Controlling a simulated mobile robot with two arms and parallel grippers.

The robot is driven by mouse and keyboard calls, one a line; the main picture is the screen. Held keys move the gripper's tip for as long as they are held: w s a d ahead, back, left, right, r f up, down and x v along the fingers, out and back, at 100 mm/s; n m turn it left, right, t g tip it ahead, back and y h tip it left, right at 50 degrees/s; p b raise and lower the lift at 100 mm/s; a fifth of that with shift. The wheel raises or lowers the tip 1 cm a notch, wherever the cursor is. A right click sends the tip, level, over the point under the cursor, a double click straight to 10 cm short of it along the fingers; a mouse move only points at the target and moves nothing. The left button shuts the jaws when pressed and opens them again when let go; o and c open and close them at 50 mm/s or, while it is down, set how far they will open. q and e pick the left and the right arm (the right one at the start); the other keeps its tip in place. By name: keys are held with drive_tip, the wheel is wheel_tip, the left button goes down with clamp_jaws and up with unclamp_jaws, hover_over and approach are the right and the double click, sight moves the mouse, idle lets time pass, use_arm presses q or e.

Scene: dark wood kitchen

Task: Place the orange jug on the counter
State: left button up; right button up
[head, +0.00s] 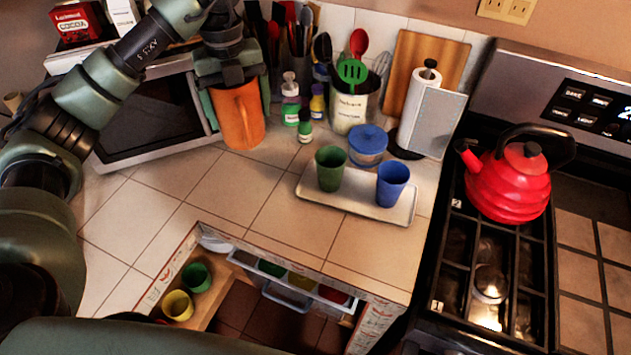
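The orange jug (240,119) is upright at the back of the tiled counter (287,205), beside the microwave. Its base looks at or very near the tiles; I cannot tell whether it bears on them. My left gripper (236,98) reaches down over the jug from above. Its teal fingers lie close against both sides of the jug, and it looks shut on it. The gripper hides the jug's top. My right gripper is not in view.
A microwave (150,112) stands left of the jug. Small bottles (290,100) and a utensil crock (352,108) stand to its right. A tray (362,203) carries green and blue cups. The middle counter is clear.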

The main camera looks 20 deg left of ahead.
sight(243, 140)
use_arm(q)
drive_tip(key=shift+s+f, duration=0.1)
drive_tip(key=shift+f, duration=0.05)
drive_tip(key=f, duration=0.7)
drive_tip(key=shift+s+b, duration=0.3)
drive_tip(key=shift+b, duration=0.05)
wheel_tip(243, 140, down, 12)
drive_tip(key=p, duration=0.2)
drive_tip(key=shift+w+a+p, duration=0.1)
drive_tip(key=shift+w+p, duration=0.05)
drive_tip(key=shift+p, duration=0.25)
drive_tip(key=shift+f, duration=0.25)
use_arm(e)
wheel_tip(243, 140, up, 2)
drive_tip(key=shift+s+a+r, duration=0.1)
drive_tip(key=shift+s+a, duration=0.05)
